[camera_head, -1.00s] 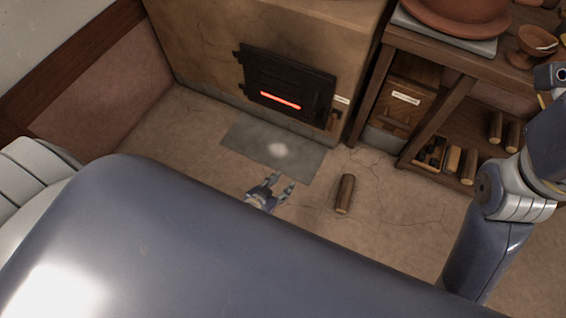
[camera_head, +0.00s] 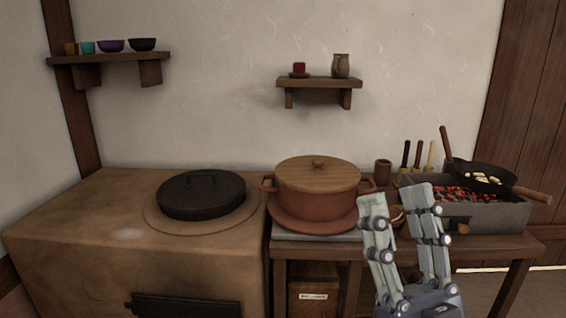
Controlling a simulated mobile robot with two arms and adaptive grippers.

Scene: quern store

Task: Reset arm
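My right gripper (camera_head: 401,197) stands upright at the lower right of the head view, fingers pointing up and spread apart. Nothing is between the fingers. It is in front of the wooden table (camera_head: 515,246) and hides part of it. My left gripper is outside the view.
A clay stove (camera_head: 70,222) with a black lidded pan (camera_head: 201,194) is at left. A terracotta pot (camera_head: 315,203) with a wooden lid stands on the table. At right, a skillet (camera_head: 470,172) sits over a glowing brazier (camera_head: 500,216). Two wall shelves (camera_head: 105,58) (camera_head: 319,83) hold cups and bowls.

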